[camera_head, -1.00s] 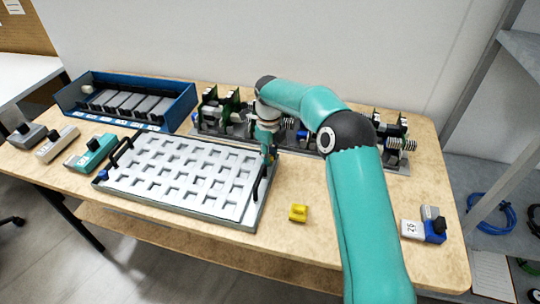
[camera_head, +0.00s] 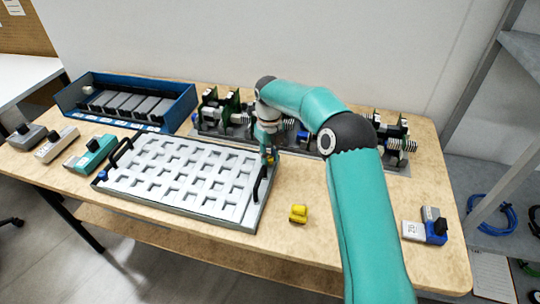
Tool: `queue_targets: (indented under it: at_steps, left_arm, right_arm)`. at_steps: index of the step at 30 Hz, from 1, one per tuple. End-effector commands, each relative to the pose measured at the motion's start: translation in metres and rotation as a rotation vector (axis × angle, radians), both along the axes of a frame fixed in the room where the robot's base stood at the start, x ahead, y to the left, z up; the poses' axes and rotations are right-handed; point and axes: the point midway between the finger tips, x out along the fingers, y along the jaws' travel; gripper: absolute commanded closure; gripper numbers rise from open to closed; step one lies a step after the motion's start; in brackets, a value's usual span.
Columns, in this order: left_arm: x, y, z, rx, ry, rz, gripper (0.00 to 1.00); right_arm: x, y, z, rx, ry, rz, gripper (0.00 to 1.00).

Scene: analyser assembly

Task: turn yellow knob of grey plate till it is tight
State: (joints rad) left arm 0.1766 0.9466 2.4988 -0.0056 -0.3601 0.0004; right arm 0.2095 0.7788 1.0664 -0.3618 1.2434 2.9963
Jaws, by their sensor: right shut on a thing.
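The grey plate (camera_head: 165,203) is a wide tray-like panel with a grid of square openings and black handles at its left and right ends. It lies flat on the wooden table. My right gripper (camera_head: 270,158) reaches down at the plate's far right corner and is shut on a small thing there. A hint of yellow shows between the fingertips, likely the yellow knob, mostly hidden by the fingers. A separate yellow piece (camera_head: 299,213) lies on the table to the right of the plate. My left gripper is not in view.
A blue tray (camera_head: 185,108) stands at the back left. A row of mechanical parts (camera_head: 225,110) runs along the back. Grey, white and teal blocks (camera_head: 92,153) lie at the left. A blue and white block (camera_head: 425,231) is at the right.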

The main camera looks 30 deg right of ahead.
Motion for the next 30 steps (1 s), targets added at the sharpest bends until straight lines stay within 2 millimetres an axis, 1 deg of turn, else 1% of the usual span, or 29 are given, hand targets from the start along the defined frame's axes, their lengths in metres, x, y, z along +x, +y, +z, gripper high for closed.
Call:
queue_targets:
  at_steps: [1, 5, 6, 14, 17, 20, 23, 30]
  left_arm:
    - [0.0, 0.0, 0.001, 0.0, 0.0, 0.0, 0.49]
    - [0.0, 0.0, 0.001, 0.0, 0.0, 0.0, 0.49]
    - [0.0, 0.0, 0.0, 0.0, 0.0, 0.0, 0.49]
    - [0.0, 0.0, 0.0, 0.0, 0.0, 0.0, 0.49]
    - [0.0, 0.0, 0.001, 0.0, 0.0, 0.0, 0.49]
    - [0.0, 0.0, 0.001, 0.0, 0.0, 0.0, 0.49]
    - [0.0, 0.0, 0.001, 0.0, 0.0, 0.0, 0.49]
    - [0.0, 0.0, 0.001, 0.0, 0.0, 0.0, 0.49]
  right_arm:
    - [0.004, -0.001, 0.006, -0.004, -0.018, -0.001, 0.73]
    - [0.003, -0.001, 0.005, -0.003, -0.014, -0.001, 0.51]
    - [0.002, -0.001, 0.004, -0.002, -0.012, 0.0, 0.49]
    - [0.001, -0.001, 0.002, -0.002, -0.005, 0.0, 0.49]
    - [0.001, -0.001, 0.004, -0.002, -0.006, 0.0, 0.49]
    - [0.002, -0.001, 0.013, -0.002, -0.007, 0.0, 0.49]
    - [0.002, -0.001, 0.028, -0.002, -0.008, 0.0, 0.49]
    - [0.003, -0.001, 0.077, -0.003, -0.011, 0.0, 0.49]
